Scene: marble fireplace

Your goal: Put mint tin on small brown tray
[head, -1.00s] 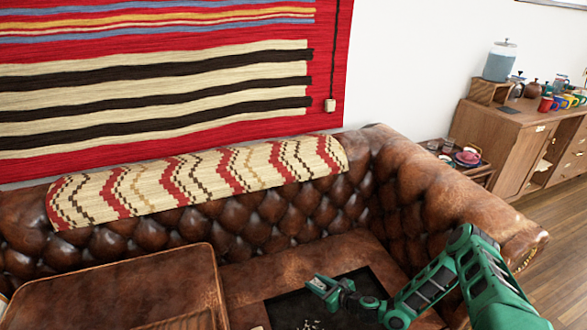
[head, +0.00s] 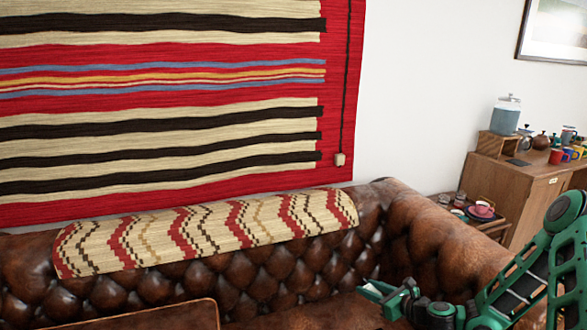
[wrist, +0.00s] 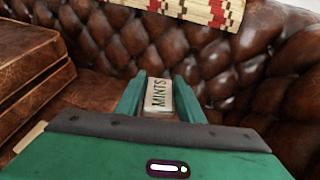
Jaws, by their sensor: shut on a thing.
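The mint tin (wrist: 158,97) is a small pale box with "MINTS" in dark letters. In the wrist view it sits between the two green fingers of my gripper (wrist: 159,98), which is shut on it. In the head view my gripper (head: 374,290) is at the lower right, in front of the brown leather sofa. I cannot make out the small brown tray in either current view.
The tufted sofa back (head: 270,275) carries a patterned cloth (head: 205,230). A brown cushion (wrist: 30,65) is at left in the wrist view. A side table with a red pot (head: 481,211) and a wooden cabinet (head: 530,190) with mugs stand beyond the sofa arm (head: 440,240).

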